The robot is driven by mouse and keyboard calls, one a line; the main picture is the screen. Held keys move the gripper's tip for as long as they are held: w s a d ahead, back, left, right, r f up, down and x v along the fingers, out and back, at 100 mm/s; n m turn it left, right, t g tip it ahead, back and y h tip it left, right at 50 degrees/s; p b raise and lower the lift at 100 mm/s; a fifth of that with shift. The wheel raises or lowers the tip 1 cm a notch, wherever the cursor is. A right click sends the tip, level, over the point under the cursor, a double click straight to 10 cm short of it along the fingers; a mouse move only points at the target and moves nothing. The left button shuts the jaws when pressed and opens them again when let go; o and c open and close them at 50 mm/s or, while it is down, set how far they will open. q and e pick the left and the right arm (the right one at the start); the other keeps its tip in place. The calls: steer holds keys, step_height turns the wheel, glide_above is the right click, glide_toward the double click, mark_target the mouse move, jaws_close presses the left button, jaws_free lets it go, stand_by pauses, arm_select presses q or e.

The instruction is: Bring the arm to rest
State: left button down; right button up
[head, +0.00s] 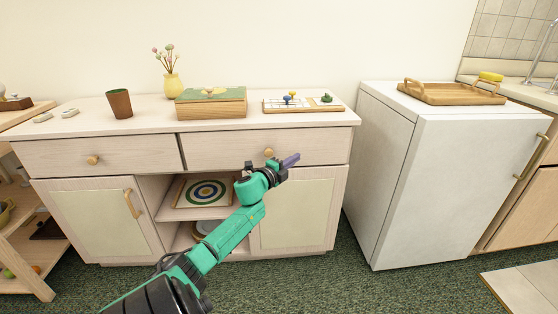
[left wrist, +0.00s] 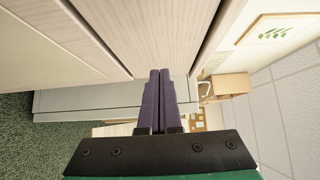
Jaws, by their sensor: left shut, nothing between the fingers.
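My left arm comes in from the lower left in the head view. Its green links reach up in front of the sideboard (head: 305,205). My left gripper (head: 292,160) is shut and empty, in front of the right drawer (head: 225,152) near its round knob (head: 269,152). In the left wrist view the purple fingers (left wrist: 160,85) lie side by side, together, in front of pale wood. I cannot tell whether the fingers touch the drawer front. Both drawers look closed. My right gripper is not in view.
On the sideboard stand a brown cup (head: 119,103), a yellow vase (head: 173,85), a wooden box (head: 211,103) and a game board (head: 302,105). A white fridge (head: 435,180) with a wooden tray (head: 450,98) is to the right. An open shelf (head: 190,213) is below the drawers. Green carpet covers the floor.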

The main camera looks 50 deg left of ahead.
arm_select(q)
steer(key=s+d+p, duration=0.1)
steer(key=s, duration=0.7)
steer(key=shift+f+p, duration=0.25)
steer(key=shift+p, duration=0.1)
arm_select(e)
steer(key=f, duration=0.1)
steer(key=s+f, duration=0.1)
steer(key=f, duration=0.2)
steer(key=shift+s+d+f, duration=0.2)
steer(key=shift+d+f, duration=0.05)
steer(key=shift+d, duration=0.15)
arm_select(q)
steer(key=shift+d, duration=0.1)
